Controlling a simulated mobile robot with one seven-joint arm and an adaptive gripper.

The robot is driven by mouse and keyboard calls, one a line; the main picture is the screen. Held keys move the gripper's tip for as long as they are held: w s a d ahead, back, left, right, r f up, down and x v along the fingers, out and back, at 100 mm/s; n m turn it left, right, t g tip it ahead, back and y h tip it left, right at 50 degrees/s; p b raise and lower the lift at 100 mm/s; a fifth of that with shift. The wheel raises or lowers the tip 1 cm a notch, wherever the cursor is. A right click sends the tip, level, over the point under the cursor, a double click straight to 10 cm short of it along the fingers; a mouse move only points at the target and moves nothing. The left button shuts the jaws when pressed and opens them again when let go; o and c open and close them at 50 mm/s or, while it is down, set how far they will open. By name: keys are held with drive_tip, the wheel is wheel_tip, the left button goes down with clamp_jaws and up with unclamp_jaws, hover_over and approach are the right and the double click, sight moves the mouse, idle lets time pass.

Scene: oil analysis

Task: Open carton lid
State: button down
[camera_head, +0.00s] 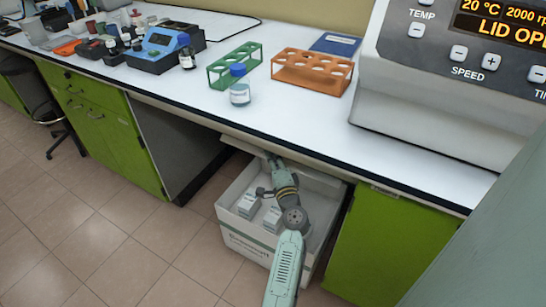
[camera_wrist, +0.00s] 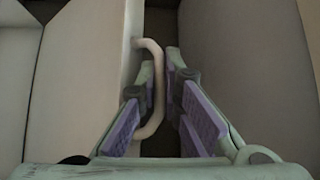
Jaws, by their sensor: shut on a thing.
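The white carton (camera_head: 248,246) stands in the open bay under the bench. Its inside shows from above, with small white boxes (camera_head: 248,204) in it. A pale panel, apparently the lid (camera_wrist: 85,80), fills the left of the wrist view and bears a beige bar handle (camera_wrist: 153,88). My gripper (camera_wrist: 168,70) is shut on this handle, with purple pads on either side of it. In the head view my gripper (camera_head: 275,162) is at the carton's back, close under the bench edge. The lid's full outline and exact angle are hidden by the bench and my arm.
The white bench top (camera_head: 300,120) overhangs the carton. Green cabinets (camera_head: 375,245) stand on both sides. Green and orange racks (camera_head: 313,72), a blue-capped bottle (camera_head: 239,90) and a large machine (camera_head: 440,90) stand on top. Tiled floor (camera_head: 110,240) is clear at left.

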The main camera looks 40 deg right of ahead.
drive_tip(key=shift+d, duration=0.1)
idle(0.5)
drive_tip(key=w+d+r, duration=0.3)
drive_tip(key=d+r, duration=0.2)
drive_tip(key=d, duration=0.2)
drive_tip(key=shift+d+r, duration=0.35)
drive_tip(key=shift+r, duration=0.05)
drive_tip(key=c, duration=2)
unclamp_jaws()
drive_tip(key=shift+c, duration=0.2)
drive_tip(key=v, duration=1.2)
